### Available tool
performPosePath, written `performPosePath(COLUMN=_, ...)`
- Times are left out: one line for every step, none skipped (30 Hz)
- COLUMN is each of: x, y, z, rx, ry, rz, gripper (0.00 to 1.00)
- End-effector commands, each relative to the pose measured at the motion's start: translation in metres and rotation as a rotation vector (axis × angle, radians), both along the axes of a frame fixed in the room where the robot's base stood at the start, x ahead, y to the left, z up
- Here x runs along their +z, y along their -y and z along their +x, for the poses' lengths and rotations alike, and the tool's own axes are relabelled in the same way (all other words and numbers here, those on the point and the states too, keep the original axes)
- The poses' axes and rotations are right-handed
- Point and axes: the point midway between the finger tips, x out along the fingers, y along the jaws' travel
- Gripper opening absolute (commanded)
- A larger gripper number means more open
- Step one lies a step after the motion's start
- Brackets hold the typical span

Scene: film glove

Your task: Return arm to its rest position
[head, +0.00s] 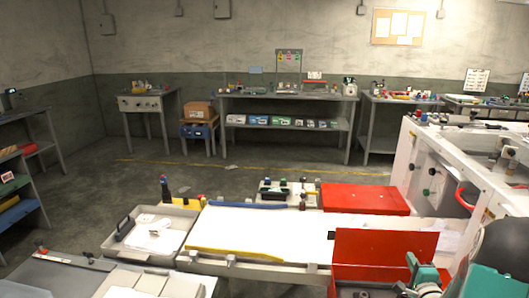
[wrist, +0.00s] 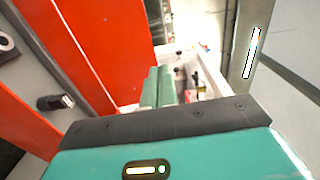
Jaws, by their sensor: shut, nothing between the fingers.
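My gripper (wrist: 158,82) shows in the wrist view with its two green fingers side by side, shut and empty. In the head view, teal and dark parts of my arm fill the lower right corner, and the fingertips cannot be made out clearly there. In the wrist view the fingers are close beside a large red panel (wrist: 112,45). A pale-walled opening with small items inside shows beyond the fingertips; what the items are is too small to tell.
A white work surface (head: 262,232) with a yellow strip lies ahead, with a grey tray (head: 126,238) at its left. A red box (head: 365,198) and an upright red panel (head: 385,255) stand near my arm. A white machine (head: 432,165) is at right. Open floor (head: 290,156) lies beyond.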

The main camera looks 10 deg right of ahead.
Motion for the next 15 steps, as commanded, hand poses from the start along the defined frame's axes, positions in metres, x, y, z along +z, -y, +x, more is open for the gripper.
performPosePath(x=0.007, y=-0.005, z=0.005, rx=0.004, ry=-0.019, rz=-0.027, gripper=0.00)
performPosePath(x=0.012, y=-0.009, z=0.009, rx=0.004, ry=-0.040, rz=-0.050, gripper=0.00)
performPosePath(x=0.018, y=-0.015, z=0.013, rx=0.005, ry=-0.073, rz=-0.086, gripper=0.00)
performPosePath(x=0.024, y=-0.020, z=0.017, rx=0.006, ry=-0.102, rz=-0.119, gripper=0.00)
performPosePath(x=0.031, y=-0.026, z=0.021, rx=0.006, ry=-0.136, rz=-0.155, gripper=0.00)
performPosePath(x=0.040, y=-0.036, z=0.025, rx=0.008, ry=-0.184, rz=-0.207, gripper=0.00)
performPosePath(x=0.047, y=-0.044, z=0.028, rx=0.012, ry=-0.223, rz=-0.246, gripper=0.00)
performPosePath(x=0.054, y=-0.051, z=0.031, rx=0.015, ry=-0.262, rz=-0.286, gripper=0.00)
performPosePath(x=0.062, y=-0.062, z=0.032, rx=0.022, ry=-0.313, rz=-0.336, gripper=0.00)
performPosePath(x=0.069, y=-0.070, z=0.033, rx=0.027, ry=-0.350, rz=-0.374, gripper=0.00)
performPosePath(x=0.076, y=-0.079, z=0.033, rx=0.036, ry=-0.385, rz=-0.411, gripper=0.00)
performPosePath(x=0.083, y=-0.091, z=0.033, rx=0.046, ry=-0.434, rz=-0.457, gripper=0.00)
performPosePath(x=0.089, y=-0.100, z=0.031, rx=0.057, ry=-0.470, rz=-0.491, gripper=0.00)
performPosePath(x=0.095, y=-0.109, z=0.029, rx=0.068, ry=-0.505, rz=-0.524, gripper=0.00)
performPosePath(x=0.103, y=-0.122, z=0.026, rx=0.086, ry=-0.549, rz=-0.567, gripper=0.00)
